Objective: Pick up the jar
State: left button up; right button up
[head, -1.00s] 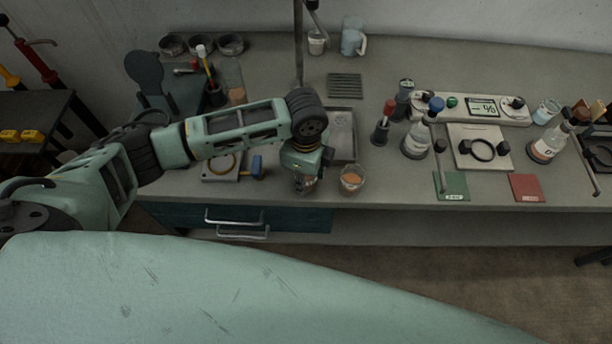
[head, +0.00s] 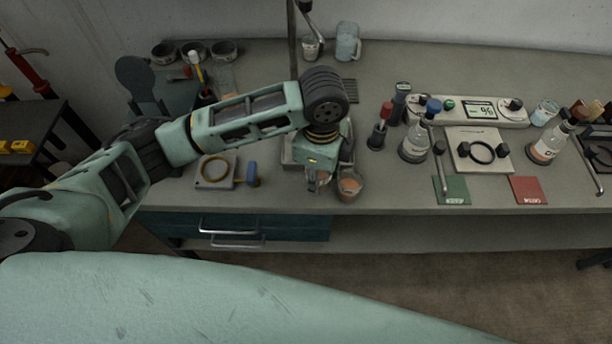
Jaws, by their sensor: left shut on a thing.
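My left gripper (head: 318,181) is above the bench's front edge, pointing down, with its fingers shut on a small clear, glassy thing that looks like the jar. The gripper hides most of it, so its shape and contents are hard to tell. Just right of the fingers stands a clear cup (head: 350,186) with orange-brown contents, very close to them; I cannot tell whether they touch. My right gripper is not in view.
A metal tray (head: 291,152) lies behind the gripper, partly hidden. A pale block with a yellow ring (head: 215,171) is to the left. Flasks (head: 414,147), a balance (head: 478,108), a green card (head: 451,190) and a red card (head: 528,190) are to the right.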

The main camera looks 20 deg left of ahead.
pick_arm(q)
jog(key=s+d+r+b, duration=0.1)
jog(key=d+r, duration=0.3)
jog(key=d, duration=0.3)
jog(key=shift+s+d+r+b, duration=0.2)
jog(key=shift+s+r+b, duration=0.05)
jog(key=shift+b, duration=0.15)
